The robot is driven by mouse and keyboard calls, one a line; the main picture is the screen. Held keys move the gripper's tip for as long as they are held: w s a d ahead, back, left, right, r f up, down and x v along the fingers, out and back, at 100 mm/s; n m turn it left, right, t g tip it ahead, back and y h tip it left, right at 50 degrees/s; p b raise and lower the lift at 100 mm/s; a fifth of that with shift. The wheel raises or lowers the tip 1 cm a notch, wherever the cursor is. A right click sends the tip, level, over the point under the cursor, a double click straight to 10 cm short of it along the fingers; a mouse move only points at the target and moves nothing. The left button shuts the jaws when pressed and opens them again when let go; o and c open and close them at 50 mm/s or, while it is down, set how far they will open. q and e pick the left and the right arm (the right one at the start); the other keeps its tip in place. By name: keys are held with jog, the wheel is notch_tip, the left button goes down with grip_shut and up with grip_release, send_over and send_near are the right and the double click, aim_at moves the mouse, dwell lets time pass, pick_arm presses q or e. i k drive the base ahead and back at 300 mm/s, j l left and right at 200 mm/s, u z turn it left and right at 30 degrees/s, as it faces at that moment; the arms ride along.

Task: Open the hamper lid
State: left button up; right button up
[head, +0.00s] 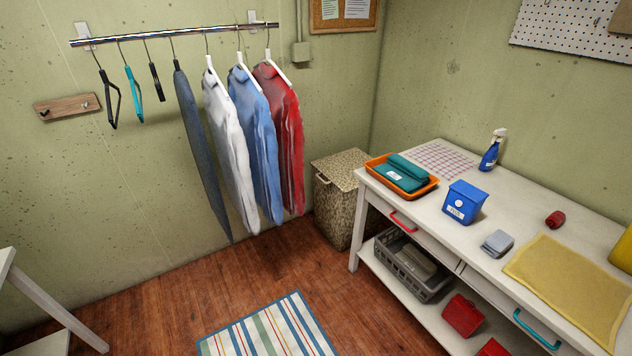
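The hamper (334,212) is a tall speckled tan-and-brown box standing on the floor in the corner, between the hanging shirts and the white table. Its lid (341,167) is a lighter speckled panel and lies flat and closed on top. A small pale handle (322,178) shows at its front left. The hamper's lower right side is partly hidden by the table. Neither of my grippers is in the head view.
Shirts hang on a wall rail (180,37), the red one (284,130) close to the hamper's left. The white table (400,215) stands at right, holding an orange tray (376,180) and a blue box (465,203). A striped rug (268,328) lies on open wooden floor in front.

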aim_at(338, 168)
jog(key=i+j+z, duration=0.15)
jog(key=i+z, duration=0.2)
jog(key=i, duration=0.25)
jog(key=i+j+z, duration=0.35)
jog(key=i, duration=0.2)
jog(key=i+j+z, duration=0.4)
jog(key=i, duration=0.15)
